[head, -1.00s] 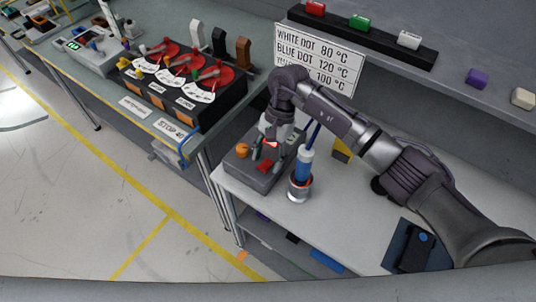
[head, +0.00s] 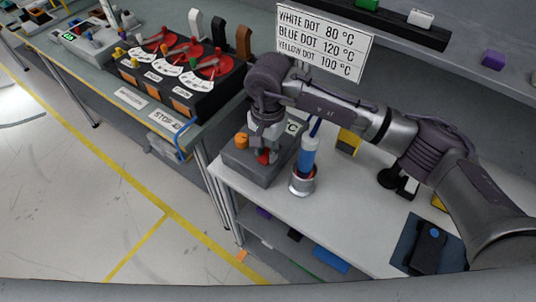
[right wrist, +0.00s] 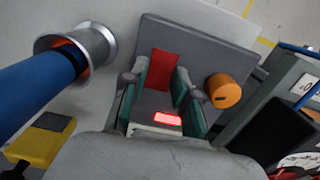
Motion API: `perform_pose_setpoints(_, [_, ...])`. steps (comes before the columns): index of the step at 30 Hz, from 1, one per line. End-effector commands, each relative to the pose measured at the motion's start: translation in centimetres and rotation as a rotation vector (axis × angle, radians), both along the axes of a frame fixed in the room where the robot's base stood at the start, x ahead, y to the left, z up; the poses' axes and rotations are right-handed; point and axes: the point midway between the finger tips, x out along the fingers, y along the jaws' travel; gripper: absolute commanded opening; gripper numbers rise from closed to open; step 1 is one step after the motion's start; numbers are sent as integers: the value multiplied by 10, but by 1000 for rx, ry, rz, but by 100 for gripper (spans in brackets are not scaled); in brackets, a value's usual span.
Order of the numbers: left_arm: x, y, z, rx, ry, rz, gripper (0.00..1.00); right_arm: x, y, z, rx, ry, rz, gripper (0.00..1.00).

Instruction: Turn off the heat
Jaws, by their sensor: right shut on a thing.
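A grey control box (head: 262,174) stands near the left end of the white table, with an orange knob (head: 241,140) on it. The knob also shows in the right wrist view (right wrist: 223,91). My right gripper (head: 264,157) points down over the box and is shut on the red switch (right wrist: 163,70), whose top shows between the teal finger pads. A glowing red display (right wrist: 167,118) shows between the fingers, closer to my palm. A blue-handled iron (head: 309,153) stands in a round metal holder (head: 302,182) beside the box. My left gripper is not in view.
A temperature sign (head: 324,43) stands behind my right arm. A yellow and black block (head: 348,141) and a dark blue case (head: 426,245) lie on the table. A dark unit with red dials (head: 185,85) stands on the bench at left.

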Motion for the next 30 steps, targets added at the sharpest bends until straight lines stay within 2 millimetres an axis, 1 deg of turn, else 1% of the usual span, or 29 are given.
perform_pose_setpoints(1, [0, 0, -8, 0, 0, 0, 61, 1, 0, -2, -13, -25, 2, 0])
perform_pose_setpoints(2, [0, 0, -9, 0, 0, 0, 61, 0, 1, -1, -18, -34, 1, 0])
perform_pose_setpoints(12, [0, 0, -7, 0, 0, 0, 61, 0, 1, 1, -27, -42, -3, 0])
perform_pose_setpoints(13, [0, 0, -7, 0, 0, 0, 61, 0, 1, 1, -27, -42, -3, 32])
perform_pose_setpoints(17, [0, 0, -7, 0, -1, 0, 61, -1, 1, 1, -27, -41, -2, 54])
perform_pose_setpoints(26, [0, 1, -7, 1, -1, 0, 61, -1, 1, 1, -27, -40, -1, 54])
perform_pose_setpoints(29, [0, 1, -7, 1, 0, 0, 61, 0, 1, 8, -26, -42, -2, 54])
perform_pose_setpoints(30, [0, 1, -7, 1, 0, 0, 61, 0, 1, 13, -25, -43, -2, 54])
